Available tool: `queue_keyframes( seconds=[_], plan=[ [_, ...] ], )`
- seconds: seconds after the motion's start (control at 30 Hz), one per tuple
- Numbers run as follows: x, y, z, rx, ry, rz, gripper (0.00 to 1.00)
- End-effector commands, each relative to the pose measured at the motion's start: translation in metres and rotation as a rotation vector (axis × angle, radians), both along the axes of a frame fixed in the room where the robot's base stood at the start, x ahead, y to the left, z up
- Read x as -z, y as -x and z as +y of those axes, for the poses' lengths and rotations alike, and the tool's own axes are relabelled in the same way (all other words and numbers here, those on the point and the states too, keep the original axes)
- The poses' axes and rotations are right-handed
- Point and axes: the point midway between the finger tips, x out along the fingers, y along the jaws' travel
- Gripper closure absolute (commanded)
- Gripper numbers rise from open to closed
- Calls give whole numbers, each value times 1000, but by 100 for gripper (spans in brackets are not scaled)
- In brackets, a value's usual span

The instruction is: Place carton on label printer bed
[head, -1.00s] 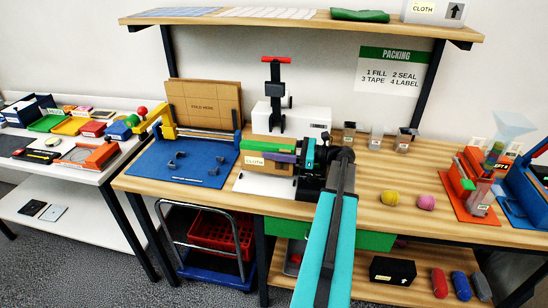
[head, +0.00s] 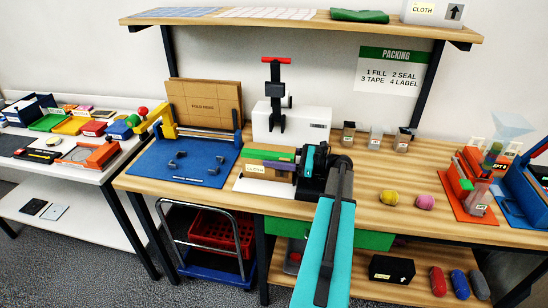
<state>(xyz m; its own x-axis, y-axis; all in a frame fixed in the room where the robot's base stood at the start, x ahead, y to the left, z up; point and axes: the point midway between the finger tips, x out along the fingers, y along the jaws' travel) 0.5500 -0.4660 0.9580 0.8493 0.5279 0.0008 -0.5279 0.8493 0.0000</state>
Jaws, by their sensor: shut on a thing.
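The carton (head: 250,160) is a brown box with a "CLOTH" label on its front. A green strip and a purple strip show across its upper part. My gripper (head: 296,166) is shut on its right side, reaching in from the right. The carton is over the white bed (head: 248,187) in front of the white label printer (head: 308,120). The carton looks level and very low over the bed; I cannot tell whether they touch. The arm and carton hide much of the bed.
A blue mat (head: 180,165) with a brown cardboard sheet (head: 205,100) behind it lies to the left. A yellow ball (head: 389,198) and a pink ball (head: 425,202) lie to the right on the wooden table. Small containers (head: 376,137) stand behind. The table between is clear.

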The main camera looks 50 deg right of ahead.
Motion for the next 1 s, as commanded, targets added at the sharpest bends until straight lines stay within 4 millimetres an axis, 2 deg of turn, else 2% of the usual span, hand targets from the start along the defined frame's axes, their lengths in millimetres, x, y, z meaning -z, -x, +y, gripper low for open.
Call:
queue_keyframes(
  seconds=[0.03,0.07,0.17,0.67,1.0],
  plan=[
    [1,0,0,0,-1,-1,68],
    [1,0,0,0,0,0,39],
    [1,0,0,0,0,0,24],
    [-1,4,-3,1,1,-1,24],
    [1,40,-26,2,1,1,24]
  ],
)
